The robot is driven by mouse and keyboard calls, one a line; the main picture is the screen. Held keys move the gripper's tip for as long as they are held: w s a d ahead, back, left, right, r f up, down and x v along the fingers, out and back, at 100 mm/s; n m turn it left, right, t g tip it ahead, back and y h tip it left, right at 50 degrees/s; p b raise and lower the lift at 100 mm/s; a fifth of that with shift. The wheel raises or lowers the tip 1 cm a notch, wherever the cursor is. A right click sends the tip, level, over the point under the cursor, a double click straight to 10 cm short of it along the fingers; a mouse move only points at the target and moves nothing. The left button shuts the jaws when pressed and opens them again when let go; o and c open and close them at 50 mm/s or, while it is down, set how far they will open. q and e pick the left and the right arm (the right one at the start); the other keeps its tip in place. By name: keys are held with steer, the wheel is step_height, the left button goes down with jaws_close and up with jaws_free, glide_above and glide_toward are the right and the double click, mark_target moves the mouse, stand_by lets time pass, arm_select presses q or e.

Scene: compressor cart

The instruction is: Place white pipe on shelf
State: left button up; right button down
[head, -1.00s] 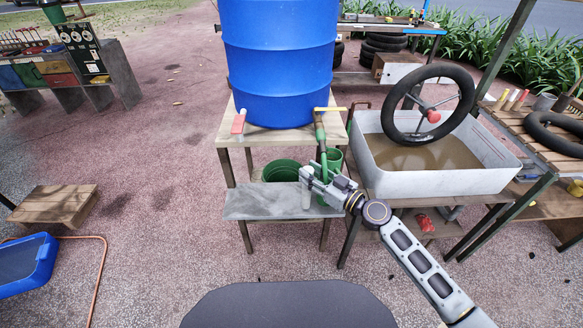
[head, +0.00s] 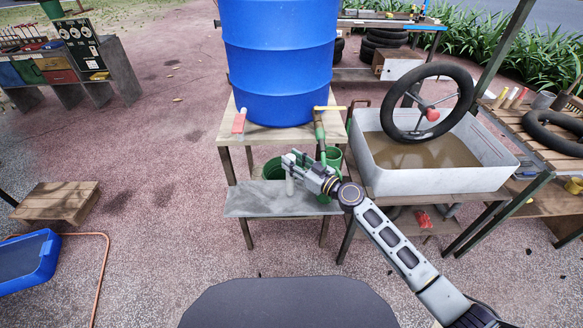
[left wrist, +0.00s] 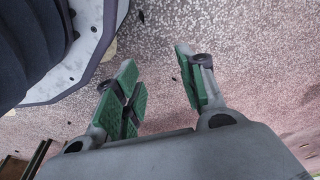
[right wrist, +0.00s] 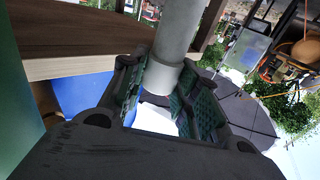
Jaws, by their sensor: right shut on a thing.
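My right gripper (head: 293,165) is shut on the white pipe (head: 290,186), a short light-grey cylinder that hangs upright below the fingers. The pipe also shows large between the fingers in the right wrist view (right wrist: 180,30). In the head view the pipe is over the right half of the grey shelf (head: 255,207), in front of the barrel stand. I cannot tell whether its lower end touches the shelf. My left gripper (left wrist: 158,85) is open and empty above the ground in the left wrist view; it is outside the head view.
A blue barrel (head: 280,65) stands on a wooden stand behind the shelf. Green buckets (head: 273,169) are behind the shelf, below the barrel. A white basin (head: 440,180) of brown water with a tyre (head: 470,95) is at right. The shelf's left half is clear.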

mark_target(290, 176)
steer(key=shift+w+a+r, duration=0.1)
steer(key=shift+w+a, duration=0.2)
steer(key=shift+f, duration=0.5)
steer(key=shift+f+b, duration=0.35)
steer(key=shift+f, duration=0.15)
arm_select(q)
steer(key=r, duration=0.2)
steer(key=w+d+r, duration=0.1)
arm_select(e)
steer(key=shift+f, duration=0.8)
arm_select(q)
steer(key=shift+d+r+b, duration=0.1)
steer(key=shift+r+b, duration=0.2)
steer(key=shift+b, duration=0.05)
arm_select(e)
steer(key=shift+f, duration=0.1)
